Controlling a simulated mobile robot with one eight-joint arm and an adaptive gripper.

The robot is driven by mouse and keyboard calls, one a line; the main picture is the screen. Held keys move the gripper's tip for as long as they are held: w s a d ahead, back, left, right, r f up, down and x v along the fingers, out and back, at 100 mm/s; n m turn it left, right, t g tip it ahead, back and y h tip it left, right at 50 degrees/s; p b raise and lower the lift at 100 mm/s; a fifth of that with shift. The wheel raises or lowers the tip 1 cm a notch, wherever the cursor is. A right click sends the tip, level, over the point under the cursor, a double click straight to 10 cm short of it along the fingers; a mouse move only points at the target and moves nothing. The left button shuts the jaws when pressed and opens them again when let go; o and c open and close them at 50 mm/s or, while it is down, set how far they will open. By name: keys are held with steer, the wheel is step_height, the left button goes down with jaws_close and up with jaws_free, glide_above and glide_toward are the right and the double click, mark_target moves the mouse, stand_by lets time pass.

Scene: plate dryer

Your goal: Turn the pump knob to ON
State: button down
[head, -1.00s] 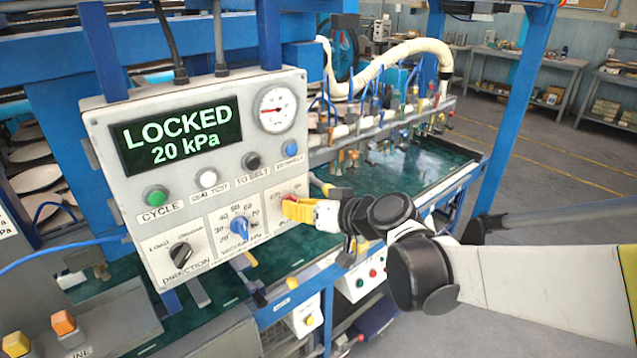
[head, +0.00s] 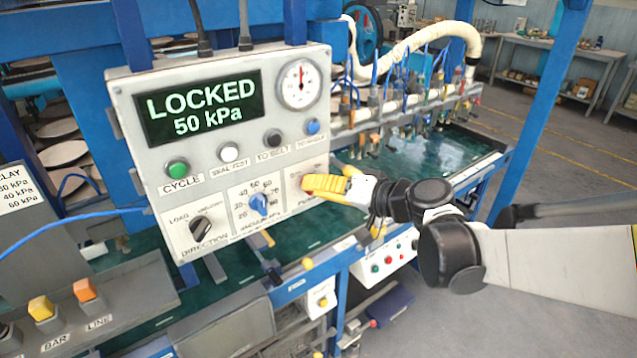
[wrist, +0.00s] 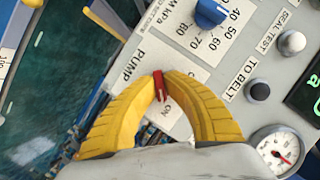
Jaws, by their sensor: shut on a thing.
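The pump knob (wrist: 159,86) is a small red handle on the white PUMP plate (wrist: 148,58) of the control panel (head: 225,75). In the wrist view my gripper (wrist: 161,84) has its two yellow fingers closed on the knob, one on each side. The ON label shows just below the knob, near its lower end. In the head view my gripper (head: 310,185) reaches the panel's lower right from the right, and its fingers hide most of the knob. The display (head: 200,107) reads LOCKED, 50 kPa.
The blue vacuum dial (head: 258,203) sits left of the pump plate, and the black direction knob (head: 201,226) further left. The CYCLE, SEAL TEST, TO BELT and blue buttons run above. A round gauge (head: 300,84) is at the top right. Blue frame posts stand around the panel.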

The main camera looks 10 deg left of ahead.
steer(key=c, duration=1.5)
jaws_free()
steer(key=v, duration=1.2)
steer(key=shift+r, duration=0.1)
steer(key=s+d+f+m+h, duration=0.1)
steer(key=s+d+f+h, duration=0.2)
steer(key=d, duration=0.4)
steer(key=s+d+f+m+h, duration=0.1)
steer(key=s+d+f+h, duration=0.3)
steer(key=s+d+h, duration=0.2)
steer(key=s+d+f+m+h, duration=0.1)
steer(key=s+d+f+h, duration=0.2)
steer(key=s+d, duration=0.3)
steer(key=shift+s+d+f+m+t+h, duration=0.15)
steer(key=shift+d+h, duration=0.1)
steer(key=shift+d, duration=0.5)
steer(key=shift+w+d+m+t+h, duration=0.1)
steer(key=shift+d+h, duration=0.2)
steer(key=shift+d, duration=0.45)
steer(key=shift+s+d+f+m+t+h, duration=0.15)
steer(key=shift+d+h, duration=0.1)
steer(key=shift+d, duration=0.5)
